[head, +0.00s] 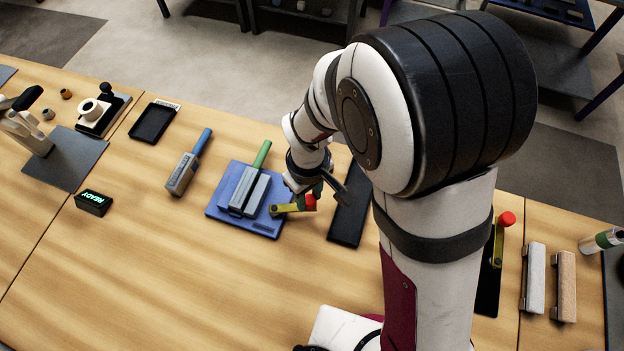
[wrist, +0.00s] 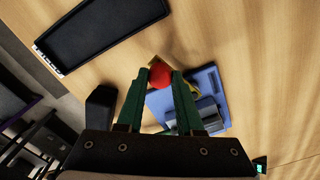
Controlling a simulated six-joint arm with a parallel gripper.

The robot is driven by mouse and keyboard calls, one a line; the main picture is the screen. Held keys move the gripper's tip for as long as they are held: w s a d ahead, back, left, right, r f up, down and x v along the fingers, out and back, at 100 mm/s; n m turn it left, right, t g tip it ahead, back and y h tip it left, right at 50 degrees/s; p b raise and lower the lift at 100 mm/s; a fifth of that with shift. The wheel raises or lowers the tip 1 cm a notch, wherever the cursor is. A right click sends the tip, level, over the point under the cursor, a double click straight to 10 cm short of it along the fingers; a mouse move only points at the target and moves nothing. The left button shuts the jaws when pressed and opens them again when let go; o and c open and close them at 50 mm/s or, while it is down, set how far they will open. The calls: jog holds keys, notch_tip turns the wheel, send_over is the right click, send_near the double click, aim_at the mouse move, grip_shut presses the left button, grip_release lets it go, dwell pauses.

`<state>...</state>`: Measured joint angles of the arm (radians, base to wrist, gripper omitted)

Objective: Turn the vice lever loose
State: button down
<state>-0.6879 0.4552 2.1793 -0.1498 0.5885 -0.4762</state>
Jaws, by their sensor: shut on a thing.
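The vice (head: 226,212) is a blue base with grey jaws, in the middle of the table in the head view. A green-handled tool (head: 262,155) lies in its jaws. Its yellow lever (head: 287,209) sticks out to the right and ends in a red knob (head: 310,203). My gripper (head: 314,194) is at the knob, partly hidden by my arm. In the wrist view the red knob (wrist: 160,77) sits between the green fingertips of my gripper (wrist: 160,70), which is shut on it. The vice (wrist: 208,82) shows behind the right finger, partly covered.
A black tray (head: 347,224) lies just right of the lever. A blue-handled tool (head: 184,173) lies left of the vice. A second yellow lever with a red knob (head: 507,218) stands far right. A sign reading READY (head: 93,202) is at left. The front table is clear.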

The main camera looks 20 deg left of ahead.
jog(key=w+n, duration=0.1)
jog(key=n, duration=0.1)
jog(key=w+a+n, duration=0.1)
jog(key=shift+a+n, duration=0.1)
jog(key=shift+n, duration=0.3)
jog(key=a+n, duration=0.1)
jog(key=w+n, duration=0.1)
jog(key=n, duration=0.1)
jog(key=shift+w+a+n, duration=0.3)
jog(key=shift+a, duration=0.1)
jog(key=a+n, duration=0.2)
jog(key=n, duration=0.1)
jog(key=shift+w, duration=0.4)
jog(key=shift+w+a+n, duration=0.1)
jog(key=shift+a+n, duration=0.85)
jog(key=shift+n, duration=0.65)
jog(key=shift+a, duration=0.1)
jog(key=c, duration=0.5)
grip_release()
jog(key=shift+c, duration=0.2)
notch_tip(320, 180, up, 16)
